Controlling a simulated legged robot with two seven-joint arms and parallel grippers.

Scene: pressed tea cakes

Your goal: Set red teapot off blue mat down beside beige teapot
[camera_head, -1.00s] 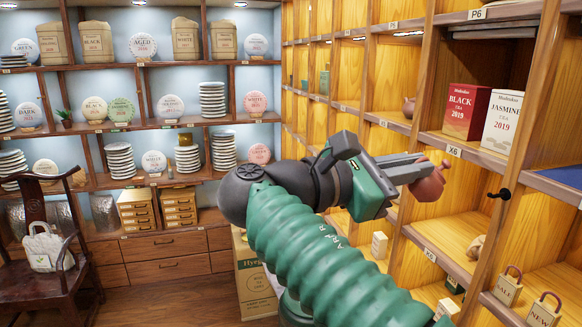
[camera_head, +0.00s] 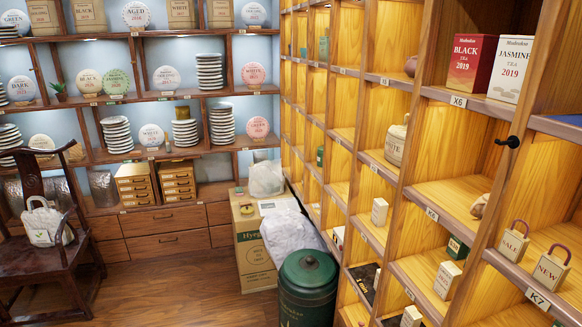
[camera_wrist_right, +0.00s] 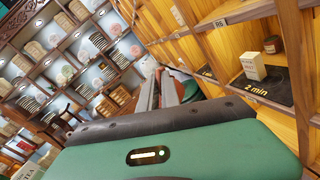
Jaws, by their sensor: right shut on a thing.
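In the right wrist view my right gripper (camera_wrist_right: 160,82) is shut on the red teapot (camera_wrist_right: 168,92), of which only a reddish sliver shows between the fingers. Neither gripper shows in the head view. The blue mat (camera_head: 562,128) lies on a shelf at the right edge of the head view, and the part of it in view is bare. A rounded beige thing (camera_head: 479,207), perhaps the beige teapot, sits in a lower cubby, partly hidden by a post.
A red tea box (camera_head: 471,62) and a white tea box (camera_head: 510,68) stand on the upper shelf. A dark green canister (camera_head: 307,290) stands on the floor. A white box (camera_wrist_right: 251,64) stands on a dark mat. The floor at left centre is clear.

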